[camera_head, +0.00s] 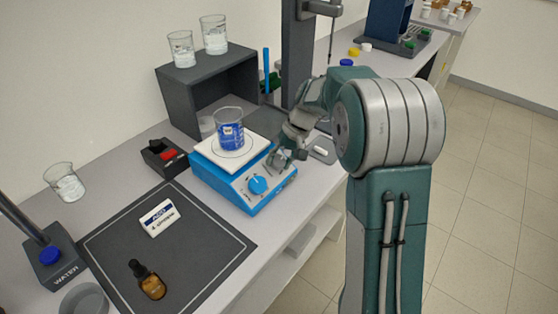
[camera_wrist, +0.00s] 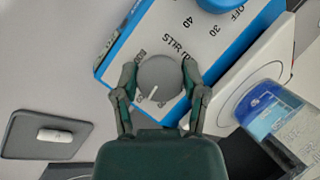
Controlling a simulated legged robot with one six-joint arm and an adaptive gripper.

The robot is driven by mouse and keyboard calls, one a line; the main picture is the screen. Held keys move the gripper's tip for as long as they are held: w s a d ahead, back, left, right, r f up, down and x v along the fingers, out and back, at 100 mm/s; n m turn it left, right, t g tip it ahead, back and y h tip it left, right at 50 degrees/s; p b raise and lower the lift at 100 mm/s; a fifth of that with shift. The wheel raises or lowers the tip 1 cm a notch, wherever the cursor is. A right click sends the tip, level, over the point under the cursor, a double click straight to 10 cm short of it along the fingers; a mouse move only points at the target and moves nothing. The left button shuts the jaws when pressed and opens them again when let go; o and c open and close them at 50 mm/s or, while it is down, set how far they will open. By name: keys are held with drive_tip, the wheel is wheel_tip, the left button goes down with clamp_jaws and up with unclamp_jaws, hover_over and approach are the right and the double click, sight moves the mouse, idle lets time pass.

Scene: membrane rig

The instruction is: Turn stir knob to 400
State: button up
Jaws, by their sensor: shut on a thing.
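The blue hotplate stirrer (camera_head: 235,198) stands on the bench with a white top plate. In the wrist view its panel (camera_wrist: 150,40) carries a "STIR" label beside the grey stir knob (camera_wrist: 160,76). The knob's white pointer line slants toward the picture's lower left; the numbers around it are partly covered or too small to read surely. My gripper (camera_wrist: 160,82) is shut on the knob, one finger on each side. In the head view my gripper (camera_head: 290,155) is at the panel's right end and hides most of the stir knob.
A blue knob (camera_head: 257,185) sits on the same panel. A beaker of blue liquid (camera_head: 229,130) stands on the top plate and is close to my gripper in the wrist view (camera_wrist: 272,112). A dark mat (camera_head: 195,255) lies in front. A small tray (camera_head: 321,151) lies right.

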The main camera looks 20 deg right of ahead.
drive_tip(key=shift+f+m+y, duration=0.15)
drive_tip(key=shift+m+y, duration=0.15)
drive_tip(key=shift+m, duration=0.2)
idle(0.3)
drive_tip(key=o, duration=1.1)
drive_tip(key=shift+o, duration=0.2)
drive_tip(key=v, duration=1.2)
drive_tip(key=shift+d, duration=0.15)
